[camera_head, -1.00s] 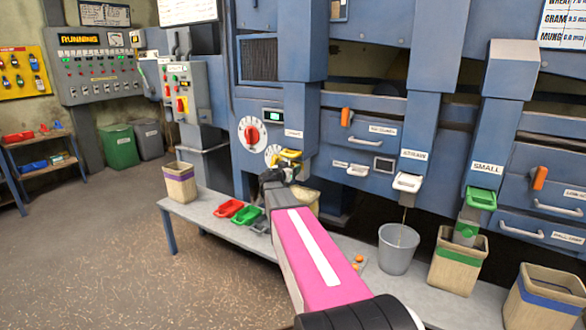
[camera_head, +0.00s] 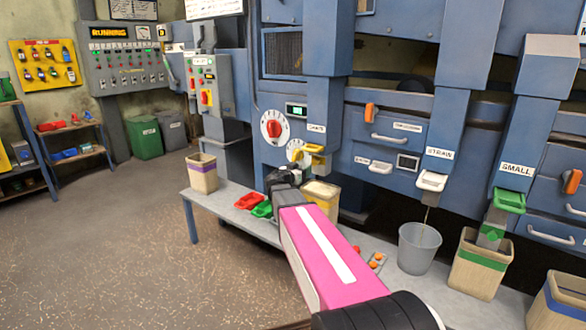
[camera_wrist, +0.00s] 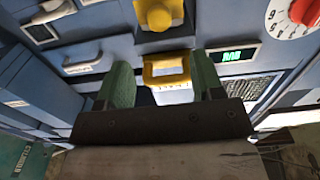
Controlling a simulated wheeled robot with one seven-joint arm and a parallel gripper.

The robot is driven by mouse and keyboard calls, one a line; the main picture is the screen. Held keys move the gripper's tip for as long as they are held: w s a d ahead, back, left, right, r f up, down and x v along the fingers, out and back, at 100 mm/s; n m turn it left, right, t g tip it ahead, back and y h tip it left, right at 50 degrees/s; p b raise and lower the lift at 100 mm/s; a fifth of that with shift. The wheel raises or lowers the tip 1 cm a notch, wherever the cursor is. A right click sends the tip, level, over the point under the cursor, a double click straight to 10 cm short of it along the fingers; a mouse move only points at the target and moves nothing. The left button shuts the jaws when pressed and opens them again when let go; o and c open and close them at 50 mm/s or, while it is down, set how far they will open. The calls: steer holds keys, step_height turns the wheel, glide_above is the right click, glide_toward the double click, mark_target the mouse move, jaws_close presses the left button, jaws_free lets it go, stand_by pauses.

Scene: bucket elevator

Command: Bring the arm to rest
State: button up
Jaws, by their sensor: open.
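My arm, with its pink and white link, reaches forward over the bench in the head view. My gripper (camera_wrist: 160,85) shows in the wrist view with its two green fingers apart and nothing between them. Beyond the fingers is a yellow spout (camera_wrist: 167,68) on the blue machine. The spout also shows in the head view (camera_head: 314,161), just past the end of my arm. My gripper appears close to it, but I cannot tell whether they touch.
The grey bench (camera_head: 233,212) carries a purple-banded bin (camera_head: 202,175), red (camera_head: 249,200) and green trays, a yellow-banded bin (camera_head: 323,196), a grey bucket (camera_head: 419,247) and a green-banded bin (camera_head: 478,265). Shelves (camera_head: 75,155) stand at the left. Open floor lies in front.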

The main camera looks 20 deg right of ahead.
steer(key=s+a+f+n+g+y, duration=0.35)
steer(key=s+f+g+y, duration=0.3)
steer(key=s+f, duration=0.9)
steer(key=s+a+f+n+g+y, duration=0.4)
steer(key=s+a+f+n+y, duration=0.3)
steer(key=s+a+f, duration=0.2)
steer(key=s+a, duration=0.2)
steer(key=s, duration=0.1)
steer(key=shift+a+y, duration=0.3)
steer(key=shift+y, duration=0.05)
